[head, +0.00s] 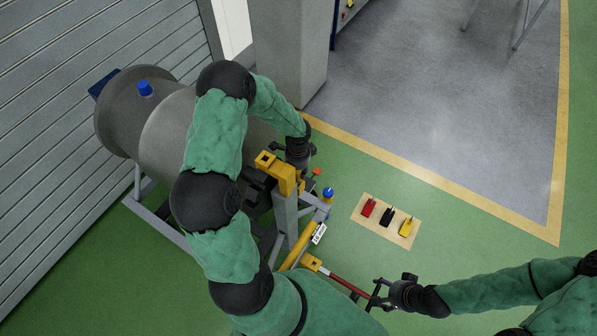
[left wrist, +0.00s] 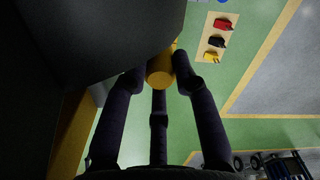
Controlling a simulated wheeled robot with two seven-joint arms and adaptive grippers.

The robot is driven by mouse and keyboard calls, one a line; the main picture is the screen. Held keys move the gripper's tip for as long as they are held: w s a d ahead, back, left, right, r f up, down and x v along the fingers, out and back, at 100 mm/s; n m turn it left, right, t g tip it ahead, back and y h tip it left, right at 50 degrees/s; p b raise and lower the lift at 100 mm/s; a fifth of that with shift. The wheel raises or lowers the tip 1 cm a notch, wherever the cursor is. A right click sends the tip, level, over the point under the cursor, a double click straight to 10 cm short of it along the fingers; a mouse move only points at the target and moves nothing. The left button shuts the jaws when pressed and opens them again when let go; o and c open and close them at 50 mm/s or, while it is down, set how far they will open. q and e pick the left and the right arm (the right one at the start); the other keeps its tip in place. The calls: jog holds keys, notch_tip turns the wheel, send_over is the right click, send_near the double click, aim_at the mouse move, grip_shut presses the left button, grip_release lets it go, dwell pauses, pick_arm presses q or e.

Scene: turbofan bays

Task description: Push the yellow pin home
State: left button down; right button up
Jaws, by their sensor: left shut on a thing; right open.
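The yellow pin (left wrist: 160,70) shows in the left wrist view as a round yellow end between the fingers of my left gripper (left wrist: 161,72). The fingers are shut on it, close beside a large dark grey surface. In the head view my left gripper (head: 299,166) is at the right side of the grey engine stand, beside a yellow bracket (head: 277,170). There the pin is mostly hidden by the gripper and arm, and how deep it sits cannot be told. My right gripper (head: 376,292) is open at the lower right, near the end of a red bar (head: 345,284).
A large grey engine body (head: 166,125) lies on the stand at left. A tan board (head: 377,226) with red, black and yellow items lies on the green floor. A blue knob (head: 327,192) stands on the frame. A grey pillar (head: 290,45) rises behind.

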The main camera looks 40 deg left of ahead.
pick_arm(q)
jog(key=shift+f, duration=0.2)
jog(key=c, duration=0.9)
grip_release()
jog(key=shift+d+r, duration=0.15)
jog(key=shift+r, duration=1.95)
jog(key=shift+d+r, duration=0.1)
jog(key=shift+r, duration=1.95)
